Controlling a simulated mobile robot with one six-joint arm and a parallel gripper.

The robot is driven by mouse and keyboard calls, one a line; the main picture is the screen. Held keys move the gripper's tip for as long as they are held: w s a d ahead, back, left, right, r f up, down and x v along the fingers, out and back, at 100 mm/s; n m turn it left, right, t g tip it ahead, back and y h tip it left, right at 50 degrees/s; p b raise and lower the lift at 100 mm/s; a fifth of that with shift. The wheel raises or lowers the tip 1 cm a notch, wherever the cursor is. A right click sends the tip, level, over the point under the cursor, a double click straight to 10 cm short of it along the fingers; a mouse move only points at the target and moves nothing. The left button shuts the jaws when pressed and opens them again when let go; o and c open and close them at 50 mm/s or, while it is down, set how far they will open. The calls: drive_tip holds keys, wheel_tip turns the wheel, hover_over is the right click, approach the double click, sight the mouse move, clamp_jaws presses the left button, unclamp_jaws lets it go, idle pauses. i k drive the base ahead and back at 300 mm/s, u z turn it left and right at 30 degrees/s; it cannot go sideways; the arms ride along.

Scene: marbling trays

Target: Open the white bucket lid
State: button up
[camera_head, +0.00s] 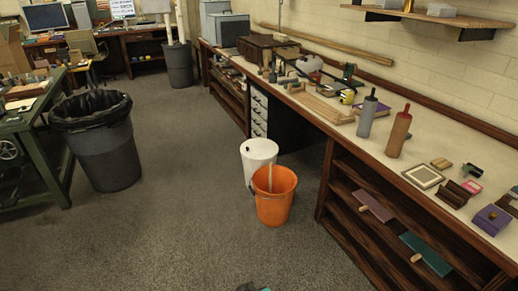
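The white bucket (253,168) stands upright on the floor, beside the white drawer unit under the long bench. Its top (260,147) looks white and closed over, as if a lid lies on it, with a small dark spot near the left rim. The lid's edge is too small to make out clearly. An orange bucket (272,208) stands directly in front and hides the white bucket's lower right part. A small dark and teal shape (252,288) shows at the bottom edge; I cannot tell what it is. My gripper cannot be made out in this view.
A long bench (440,150) with tools and open shelves runs along the right. A stick (270,178) stands in the orange bucket. A black-lined bin (105,150) and a green table (45,135) stand at left. The carpet (180,230) between is clear.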

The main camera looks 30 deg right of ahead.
sight(256, 149)
drive_tip(key=u, duration=0.2)
drive_tip(key=i, duration=1.85)
drive_tip(key=z, duration=0.45)
drive_tip(key=i, duration=0.75)
drive_tip(key=z, duration=0.65)
drive_tip(key=i, duration=0.6)
drive_tip(key=z, duration=0.3)
